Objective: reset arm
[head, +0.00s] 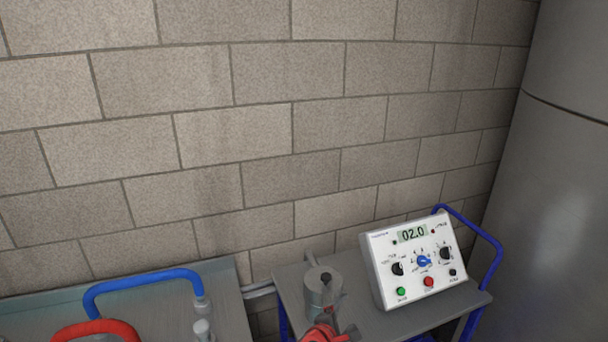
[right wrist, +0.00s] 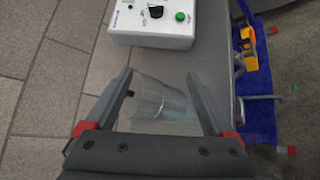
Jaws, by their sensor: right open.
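My right gripper (head: 332,322) shows at the bottom edge of the head view, just in front of a grey cylindrical vessel (head: 319,287) on a small grey cart. In the right wrist view my right gripper (right wrist: 160,76) is open, its two fingers wide apart. A pale, see-through-looking vessel (right wrist: 160,100) shows between and below the fingers there. Whether either finger touches it, I cannot tell. My left gripper is not in view.
A white control box (head: 416,260) reading 02.0 stands on the cart (head: 375,322), right of the vessel. A blue tube (head: 140,280) and a red tube (head: 95,328) arch over the left bench. A block wall is behind; a large grey cylinder (head: 560,190) stands right.

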